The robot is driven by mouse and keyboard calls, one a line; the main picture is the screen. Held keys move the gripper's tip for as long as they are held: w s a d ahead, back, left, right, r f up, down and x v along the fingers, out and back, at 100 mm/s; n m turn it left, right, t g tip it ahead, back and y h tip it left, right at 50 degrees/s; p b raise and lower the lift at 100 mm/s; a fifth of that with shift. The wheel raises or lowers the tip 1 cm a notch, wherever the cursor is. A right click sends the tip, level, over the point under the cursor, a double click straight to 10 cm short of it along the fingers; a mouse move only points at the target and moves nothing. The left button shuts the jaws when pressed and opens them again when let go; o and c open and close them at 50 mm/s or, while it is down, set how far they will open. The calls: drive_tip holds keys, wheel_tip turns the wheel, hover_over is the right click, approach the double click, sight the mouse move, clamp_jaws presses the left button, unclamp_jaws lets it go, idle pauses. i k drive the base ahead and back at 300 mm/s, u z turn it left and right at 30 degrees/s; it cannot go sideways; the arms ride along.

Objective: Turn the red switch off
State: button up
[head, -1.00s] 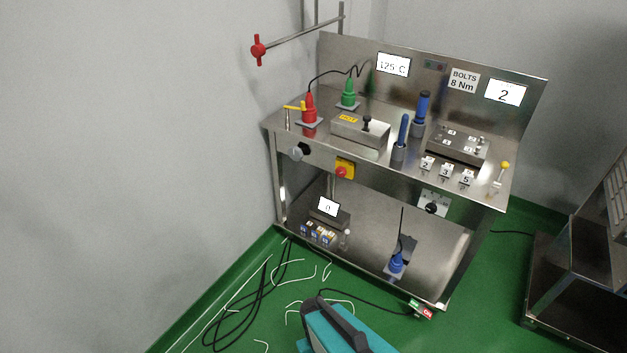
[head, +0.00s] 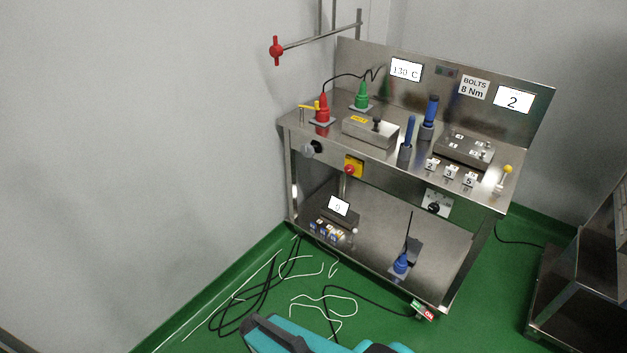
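A small block with a green rocker and a red switch (head: 428,315) lies on the green floor by the bench's front right foot. White lettering on the red switch seems to read ON; it is too small to be sure of its position. A black cable runs to the block. A red knob on a yellow plate (head: 353,167) is on the bench's front panel. My gripper is not in view; a teal and black part at the bottom edge looks like my arm, short of the block.
The steel bench (head: 375,165) carries red and green connectors, blue-handled tools and a metal box. Black cables and white cords (head: 325,303) lie on the floor at its left. A second steel stand (head: 575,290) is at right. A red-ended bar (head: 277,50) sticks out upper left.

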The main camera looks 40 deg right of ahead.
sight(350, 170)
drive_tip(key=z, duration=0.7)
drive_tip(key=k, duration=0.1)
drive_tip(key=u, duration=1.55)
drive_tip(key=i, duration=1)
drive_tip(key=u, duration=0.3)
